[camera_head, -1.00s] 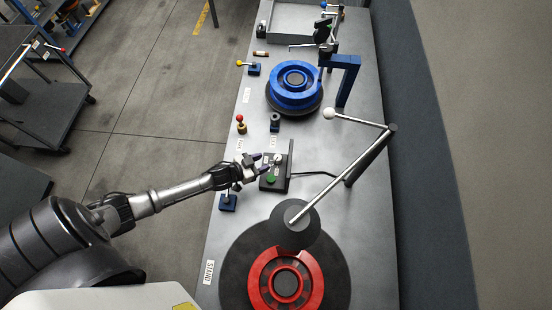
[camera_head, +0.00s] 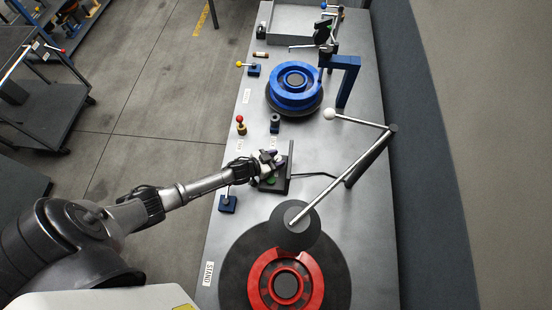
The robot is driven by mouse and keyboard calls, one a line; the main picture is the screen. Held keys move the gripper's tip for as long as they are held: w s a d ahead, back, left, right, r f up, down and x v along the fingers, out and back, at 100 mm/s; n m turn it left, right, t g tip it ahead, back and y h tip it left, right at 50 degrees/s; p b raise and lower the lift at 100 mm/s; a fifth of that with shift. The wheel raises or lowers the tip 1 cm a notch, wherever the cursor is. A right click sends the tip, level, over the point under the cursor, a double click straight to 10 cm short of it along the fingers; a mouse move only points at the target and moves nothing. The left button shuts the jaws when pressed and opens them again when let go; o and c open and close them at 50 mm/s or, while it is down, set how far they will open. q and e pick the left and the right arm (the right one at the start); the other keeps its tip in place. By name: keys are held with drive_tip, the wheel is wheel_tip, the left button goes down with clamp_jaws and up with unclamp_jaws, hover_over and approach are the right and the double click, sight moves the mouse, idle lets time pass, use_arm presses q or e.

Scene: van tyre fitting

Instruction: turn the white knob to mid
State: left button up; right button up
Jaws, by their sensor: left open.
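The white knob (camera_head: 279,159) sits on a small dark control box (camera_head: 276,184) with a green button (camera_head: 271,180), near the middle of the grey bench. My left gripper (camera_head: 274,160) is at the box, with its fingers around or right beside the knob. The gripper is open. Its fingers hide much of the knob, so I cannot tell whether they touch it or which way it points. My right gripper is not in view.
A red wheel (camera_head: 313,287) on a dark disc lies at the near end, a blue wheel (camera_head: 273,96) farther off. A jointed metal arm with a white ball (camera_head: 329,113) stands right of the box.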

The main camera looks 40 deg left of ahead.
use_arm(q)
drive_tip(key=shift+c, duration=0.3)
drive_tip(key=c, duration=0.6)
drive_tip(key=shift+w+a+m+g+h, duration=0.1)
drive_tip(key=shift+m+g+h, duration=0.2)
drive_tip(key=shift+m+h, duration=0.3)
drive_tip(key=shift+m+g+h, duration=0.4)
drive_tip(key=shift+m+h, duration=0.5)
drive_tip(key=shift+h, duration=0.1)
drive_tip(key=o, duration=0.7)
drive_tip(key=shift+c, duration=0.2)
